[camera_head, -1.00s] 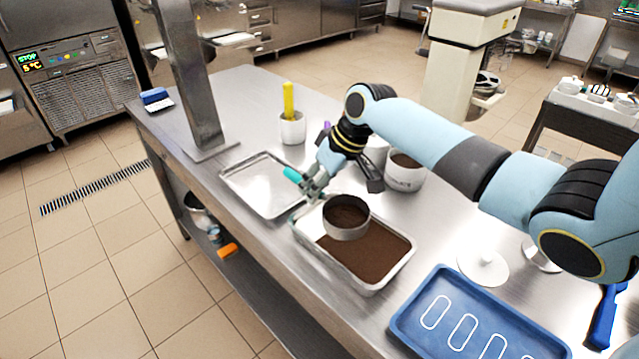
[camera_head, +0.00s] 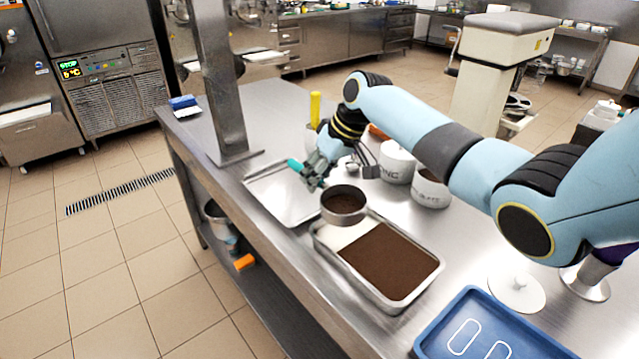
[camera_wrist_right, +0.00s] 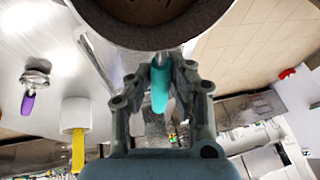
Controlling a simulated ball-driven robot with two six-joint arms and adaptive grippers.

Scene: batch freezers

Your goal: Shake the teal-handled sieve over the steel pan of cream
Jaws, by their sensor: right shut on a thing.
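My right gripper (camera_head: 314,174) is shut on the teal handle (camera_head: 294,165) of the sieve, which also shows between the fingers in the right wrist view (camera_wrist_right: 160,88). The sieve's round metal drum (camera_head: 344,207) holds brown powder and hangs above the far left end of the steel pan (camera_head: 350,279). Brown powder (camera_head: 391,261) covers most of the pan's surface. A white strip of cream (camera_head: 338,234) shows at the left end, partly hidden by the drum. My left gripper is not in view.
An empty metal tray (camera_head: 283,204) lies left of the pan. White tubs (camera_head: 431,191) stand behind it, one holding brown powder. A blue tray (camera_head: 450,325) is at the front right, near a white disc (camera_head: 517,291). A steel post (camera_head: 216,85) rises at the back left.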

